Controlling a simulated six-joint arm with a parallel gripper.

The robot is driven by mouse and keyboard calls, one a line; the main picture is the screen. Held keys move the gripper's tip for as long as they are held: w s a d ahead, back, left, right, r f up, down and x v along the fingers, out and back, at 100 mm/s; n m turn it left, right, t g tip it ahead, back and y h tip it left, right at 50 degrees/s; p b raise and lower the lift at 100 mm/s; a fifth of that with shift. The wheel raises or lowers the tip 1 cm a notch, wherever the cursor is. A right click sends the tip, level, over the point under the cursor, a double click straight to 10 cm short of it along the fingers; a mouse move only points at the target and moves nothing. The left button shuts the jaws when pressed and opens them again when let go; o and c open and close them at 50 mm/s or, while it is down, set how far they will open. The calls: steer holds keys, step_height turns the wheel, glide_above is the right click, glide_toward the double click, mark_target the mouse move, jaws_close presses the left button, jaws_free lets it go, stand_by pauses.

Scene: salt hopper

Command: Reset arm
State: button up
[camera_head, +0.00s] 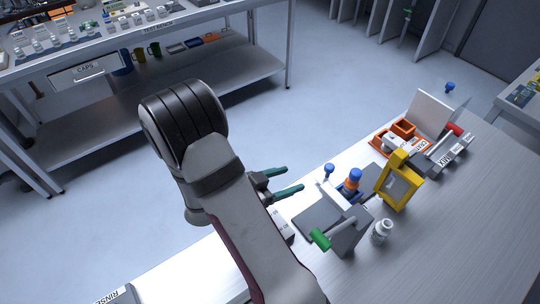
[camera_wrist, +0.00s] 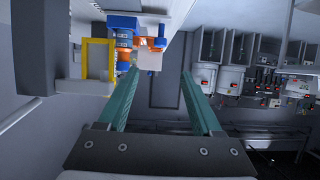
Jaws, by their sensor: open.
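My gripper (camera_head: 281,183) has two teal fingers and is in the middle of the head view, above the near left edge of the workbench. In the wrist view the two fingers (camera_wrist: 160,95) stand apart with nothing between them, so it is open and empty. My arm comes up from the bottom of the head view and hides part of the bench. A grey fixture with a green handle (camera_head: 320,239) stands right of my gripper, with a blue-capped part (camera_head: 354,178) behind it.
A yellow frame (camera_head: 398,186), a white bottle (camera_head: 381,231) and an orange tray (camera_head: 402,130) stand farther right on the workbench (camera_head: 440,240). A shelf table (camera_head: 200,80) with small bottles is at upper left. Open floor lies between the tables.

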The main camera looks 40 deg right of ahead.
steer(key=w+a+r+n+t+y, duration=0.2)
steer(key=w+a+r+t+y, duration=0.1)
steer(key=w+a+t+y, duration=0.55)
steer(key=s+a+r+n+g+y, duration=0.1)
steer(key=a+r+n+y, duration=0.2)
steer(key=a, duration=0.4)
steer(key=s+a+r+n+g+y, duration=0.1)
steer(key=a+r+n+y, duration=0.25)
steer(key=a, duration=0.35)
steer(key=s+r+n+g, duration=0.1)
steer(key=s+n+g, duration=0.3)
steer(key=s, duration=1.9)
steer(key=g, duration=0.2)
steer(key=shift+s+r+g, duration=0.2)
steer(key=shift+r+g, duration=0.15)
